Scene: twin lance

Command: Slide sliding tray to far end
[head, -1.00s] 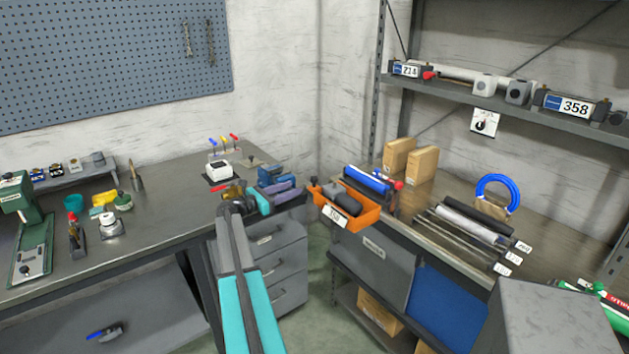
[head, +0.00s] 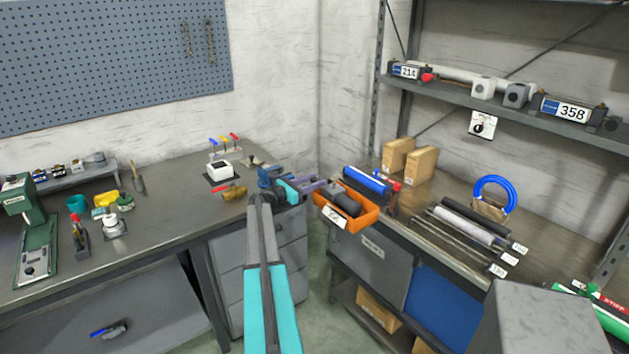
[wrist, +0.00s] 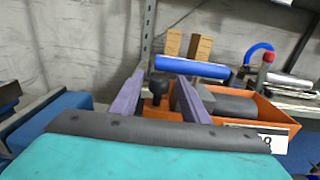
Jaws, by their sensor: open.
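The orange tray (head: 357,224) with a white number label sits at the left end of the right-hand bench in the head view. Dark grey cylindrical parts (head: 345,203) lie in it. In the wrist view the tray (wrist: 277,108) fills the middle right, and a black knob (wrist: 158,80) stands upright at its near left end. My gripper (head: 320,186) has purple fingers and is open at the tray's left end. In the wrist view my gripper (wrist: 156,90) has one finger on each side of the knob. I cannot tell whether either finger touches it.
A blue roll (head: 367,180) lies just behind the tray, with cardboard boxes (head: 420,166) farther back. Labelled rods (head: 465,232) lie to the right on the bench. A gap separates the two benches. The left bench (head: 165,215) has free room in its middle.

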